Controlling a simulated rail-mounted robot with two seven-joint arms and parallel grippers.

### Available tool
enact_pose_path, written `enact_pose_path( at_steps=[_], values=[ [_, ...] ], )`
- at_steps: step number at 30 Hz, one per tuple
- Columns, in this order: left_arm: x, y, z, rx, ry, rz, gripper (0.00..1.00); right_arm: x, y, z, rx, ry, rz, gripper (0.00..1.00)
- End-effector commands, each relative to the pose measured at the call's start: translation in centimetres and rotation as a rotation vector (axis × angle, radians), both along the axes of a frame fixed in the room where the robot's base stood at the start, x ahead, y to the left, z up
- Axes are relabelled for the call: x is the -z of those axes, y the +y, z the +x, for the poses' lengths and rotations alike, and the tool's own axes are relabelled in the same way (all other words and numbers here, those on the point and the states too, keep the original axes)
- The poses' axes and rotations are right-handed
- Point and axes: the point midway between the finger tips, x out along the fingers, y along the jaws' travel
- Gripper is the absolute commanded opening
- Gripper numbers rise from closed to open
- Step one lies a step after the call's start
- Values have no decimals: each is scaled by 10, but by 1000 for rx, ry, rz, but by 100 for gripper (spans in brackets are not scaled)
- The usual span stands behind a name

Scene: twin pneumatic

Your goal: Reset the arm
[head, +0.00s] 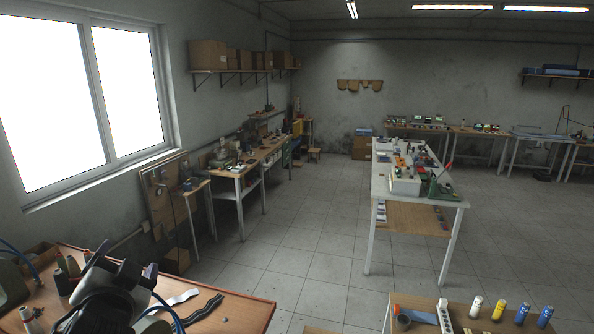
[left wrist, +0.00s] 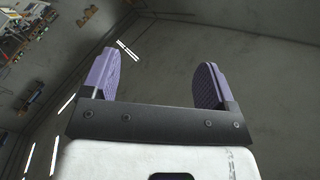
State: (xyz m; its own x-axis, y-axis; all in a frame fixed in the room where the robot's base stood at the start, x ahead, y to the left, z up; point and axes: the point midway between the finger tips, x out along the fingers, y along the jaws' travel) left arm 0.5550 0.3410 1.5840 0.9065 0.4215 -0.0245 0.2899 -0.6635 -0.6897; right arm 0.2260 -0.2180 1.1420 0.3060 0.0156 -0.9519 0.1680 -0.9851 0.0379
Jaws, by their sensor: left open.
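My left gripper (head: 128,262) shows at the lower left of the head view, raised over the wooden table there. In the left wrist view its two purple ribbed finger pads (left wrist: 158,80) stand wide apart with nothing between them. My right gripper is not in view.
A white workbench (head: 450,202) stands farther off. The tiled floor (head: 310,220) between is clear.

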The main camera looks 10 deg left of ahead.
Motion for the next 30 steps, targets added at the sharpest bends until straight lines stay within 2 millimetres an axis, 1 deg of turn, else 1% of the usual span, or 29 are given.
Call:
enact_pose_path(
  at_steps=[1, 3, 5, 6, 7, 9, 11, 12, 14, 15, 17, 18, 20, 21, 24, 27, 30],
  values=[
    [33, -19, -9, 58, 79, -69, 81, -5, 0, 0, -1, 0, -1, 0],
    [71, -40, -23, 126, 160, -148, 81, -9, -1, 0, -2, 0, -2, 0],
    [99, -56, -36, 180, 215, -211, 81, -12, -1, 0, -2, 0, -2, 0],
    [117, -65, -46, 206, 250, -252, 81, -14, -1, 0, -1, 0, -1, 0],
    [130, -71, -54, 222, 277, -283, 81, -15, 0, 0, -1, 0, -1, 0],
    [160, -82, -73, 241, 337, -352, 81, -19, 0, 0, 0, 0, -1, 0],
    [184, -88, -90, 241, 388, -407, 81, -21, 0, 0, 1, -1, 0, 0],
    [201, -91, -102, 235, 423, -444, 81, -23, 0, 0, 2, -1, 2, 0],
    [226, -95, -121, 222, 481, -497, 81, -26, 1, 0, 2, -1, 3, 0],
    [244, -98, -135, 209, 524, -532, 81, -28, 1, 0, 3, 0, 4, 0],
    [270, -102, -156, 184, 593, -580, 81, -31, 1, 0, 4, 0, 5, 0],
    [288, -104, -170, 165, 641, -610, 81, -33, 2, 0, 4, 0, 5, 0],
    [311, -108, -194, 137, 710, -650, 81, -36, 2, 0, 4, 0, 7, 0],
    [325, -110, -210, 121, 754, -673, 81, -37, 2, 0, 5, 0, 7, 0],
    [353, -118, -247, 85, 855, -720, 81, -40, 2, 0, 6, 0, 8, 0],
    [372, -123, -280, 55, 936, -748, 81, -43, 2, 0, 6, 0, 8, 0],
    [384, -124, -304, 32, 995, -758, 81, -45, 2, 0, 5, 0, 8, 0]
  ],
)
